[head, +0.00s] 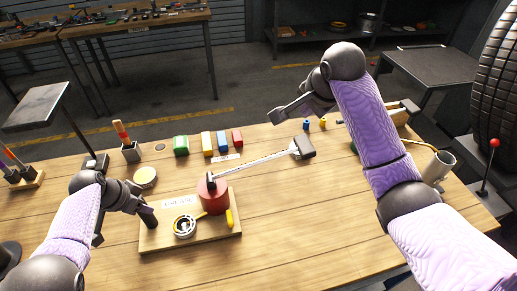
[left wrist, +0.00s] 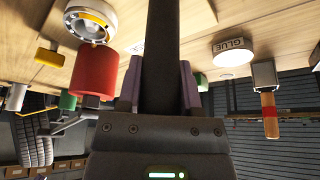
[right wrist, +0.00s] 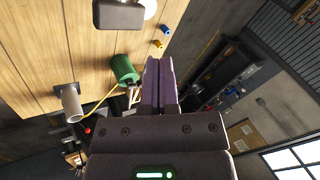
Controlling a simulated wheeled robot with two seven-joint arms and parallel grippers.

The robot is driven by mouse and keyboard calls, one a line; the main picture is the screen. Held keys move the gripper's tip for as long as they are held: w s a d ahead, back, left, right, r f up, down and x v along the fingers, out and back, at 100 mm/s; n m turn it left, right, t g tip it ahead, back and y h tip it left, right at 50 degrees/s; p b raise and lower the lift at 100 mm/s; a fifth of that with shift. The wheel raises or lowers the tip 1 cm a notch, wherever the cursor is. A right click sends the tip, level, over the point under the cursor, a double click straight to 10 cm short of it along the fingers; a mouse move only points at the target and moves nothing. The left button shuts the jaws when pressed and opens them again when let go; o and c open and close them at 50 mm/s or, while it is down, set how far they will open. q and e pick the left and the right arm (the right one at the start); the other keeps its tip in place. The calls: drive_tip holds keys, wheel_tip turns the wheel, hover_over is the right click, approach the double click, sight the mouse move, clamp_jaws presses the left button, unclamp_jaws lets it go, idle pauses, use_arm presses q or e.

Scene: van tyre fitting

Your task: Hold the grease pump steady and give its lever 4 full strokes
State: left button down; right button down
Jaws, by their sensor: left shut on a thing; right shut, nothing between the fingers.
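The grease pump is a red cylinder (head: 213,197) on a wooden base board (head: 215,238). It also shows in the left wrist view (left wrist: 97,72). Its pale lever (head: 250,164) slants up to the right and ends in a black grip (head: 303,147), which also shows at the top of the right wrist view (right wrist: 118,14). My left gripper (head: 143,207) is shut on a dark upright handle (head: 148,217) at the board's left end; the handle fills the middle of the left wrist view (left wrist: 162,60). My right gripper (head: 275,116) is shut and empty, apart from the grip, beyond the lever.
A round glue tin (head: 145,177) sits left. A pale cup (head: 439,167) and a red-knobbed stick (head: 494,143) are at right. The front right tabletop is clear.

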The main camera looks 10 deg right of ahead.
sight(306, 145)
drive_tip(key=f, duration=0.5)
drive_tip(key=d+f, duration=0.1)
drive_tip(key=f, duration=0.2)
drive_tip(key=shift+f, duration=0.15)
idle(1.5)
drive_tip(key=shift+f, duration=0.1)
drive_tip(key=shift+d+f, duration=0.3)
drive_tip(key=shift+f, duration=0.6)
